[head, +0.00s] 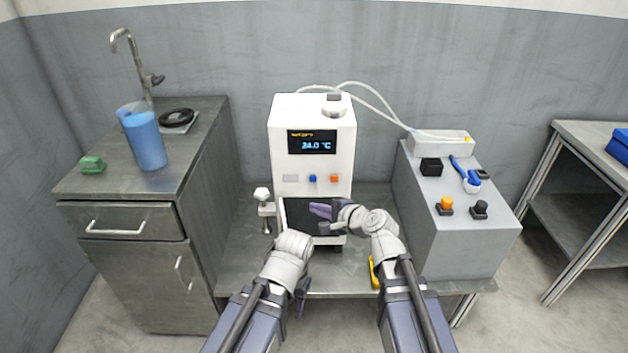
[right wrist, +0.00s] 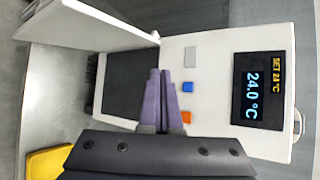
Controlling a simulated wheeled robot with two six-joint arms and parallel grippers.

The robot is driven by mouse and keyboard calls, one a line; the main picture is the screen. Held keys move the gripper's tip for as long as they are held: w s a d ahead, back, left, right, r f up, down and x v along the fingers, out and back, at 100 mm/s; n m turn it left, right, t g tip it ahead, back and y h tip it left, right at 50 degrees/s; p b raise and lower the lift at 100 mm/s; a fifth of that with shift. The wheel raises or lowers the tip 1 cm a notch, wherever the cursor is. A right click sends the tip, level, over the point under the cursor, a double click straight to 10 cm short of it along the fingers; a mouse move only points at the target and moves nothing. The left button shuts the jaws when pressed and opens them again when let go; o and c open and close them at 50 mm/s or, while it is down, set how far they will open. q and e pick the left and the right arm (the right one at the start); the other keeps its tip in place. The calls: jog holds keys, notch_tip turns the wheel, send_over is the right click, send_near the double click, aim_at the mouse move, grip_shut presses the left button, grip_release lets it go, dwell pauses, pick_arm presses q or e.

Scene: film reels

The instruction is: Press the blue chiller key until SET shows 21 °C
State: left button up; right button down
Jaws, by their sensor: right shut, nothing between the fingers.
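The white chiller (head: 283,125) stands on the middle bench. Its display (head: 312,142) shows a large 24.0 °C; the smaller SET line reads twenty-something in the right wrist view (right wrist: 258,88), its last digit unclear. The blue key (head: 312,178) sits between a grey key (head: 291,178) and an orange key (head: 334,178). It also shows uncovered in the right wrist view (right wrist: 188,87). My right gripper (head: 320,210) is shut and empty, just below the blue key and apart from it. My left gripper (head: 300,299) hangs low before the bench, its jaws partly hidden.
A grey box (head: 450,250) with black and orange knobs stands right of the chiller. A yellow object (head: 374,272) lies beside it. A clamp with a white knob (head: 262,194) is at the chiller's left. A cabinet (head: 140,275) carries a blue jug (head: 145,142).

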jog(key=shift+w, duration=0.1)
send_near(310, 182)
jog(key=shift+s+a+f+x, duration=0.1)
jog(key=shift+s+x, duration=0.05)
jog(key=shift+x, duration=0.75)
jog(key=shift+s+a+f+x, duration=0.1)
jog(key=shift+s+a+x, duration=0.05)
jog(key=shift+x, duration=0.7)
jog(key=shift+s+a+f+x, duration=0.1)
jog(key=shift+s+x, duration=0.05)
jog(key=shift+x, duration=0.75)
jog(key=shift+w, duration=0.2)
jog(key=shift+w, duration=0.25)
jog(key=shift+w, duration=0.45)
dwell(0.5)
jog(key=shift+s, duration=0.9)
jog(key=shift+s, duration=2.5)
